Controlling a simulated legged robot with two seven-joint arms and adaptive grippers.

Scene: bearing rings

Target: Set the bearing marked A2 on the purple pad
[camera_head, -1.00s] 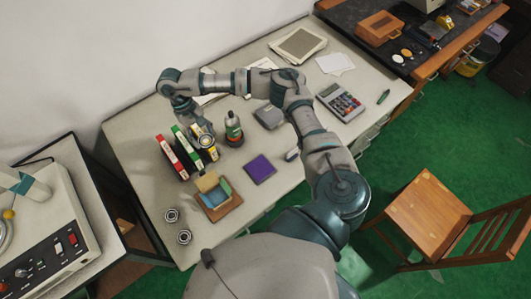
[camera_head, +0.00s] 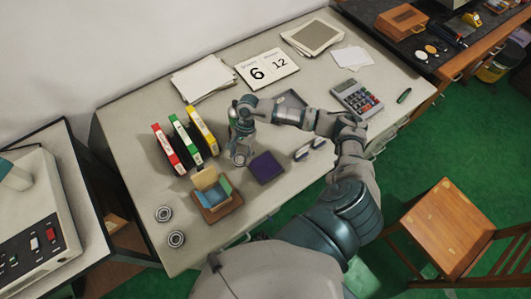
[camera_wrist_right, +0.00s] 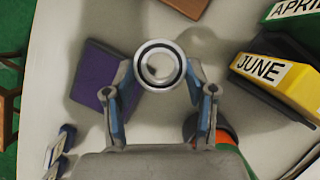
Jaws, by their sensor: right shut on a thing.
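My right gripper (camera_head: 239,150) is shut on a bearing ring (camera_head: 239,159), just left of the purple pad (camera_head: 266,167). In the right wrist view, the bearing (camera_wrist_right: 141,68) sits between the fingertips of the gripper (camera_wrist_right: 162,85), its round face toward the camera. No marking is readable on it. The purple pad (camera_wrist_right: 90,72) lies on the desk left of the bearing there, and the bearing appears above the desk, apart from it. Two more bearings (camera_head: 164,213) (camera_head: 176,239) lie at the desk's front left. My left gripper is out of view.
Red, green and yellow binders (camera_head: 203,132) stand left of the gripper. A brown box with blue inside (camera_head: 217,207) sits in front. A green and orange object (camera_wrist_right: 224,135) is close by the right finger. A calculator (camera_head: 357,97) lies farther right.

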